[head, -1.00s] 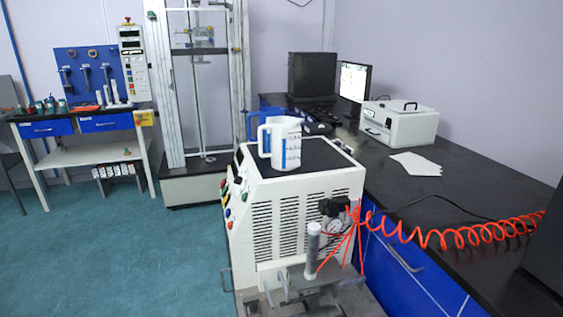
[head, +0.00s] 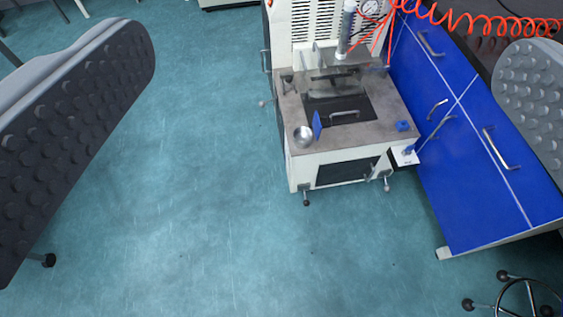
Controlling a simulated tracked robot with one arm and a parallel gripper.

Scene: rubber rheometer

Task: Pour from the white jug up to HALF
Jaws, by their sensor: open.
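My gripper (head: 325,80) is open and empty. One studded dark finger pad fills the left side of the view and a grey one shows at the right edge, with a wide gap between them. The white jug is out of view now, as is the top of the white machine (head: 308,20) where it stood. The machine's lower front shows between my fingers, farther off. No HALF mark can be seen.
A thin blue upright piece (head: 317,125) and a small blue block (head: 403,126) are on the ledge. Blue cabinets (head: 470,150) stand to the right, with an orange coiled hose (head: 480,22) above. A wheeled stool base (head: 525,300) is at bottom right. The teal floor (head: 220,220) is clear.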

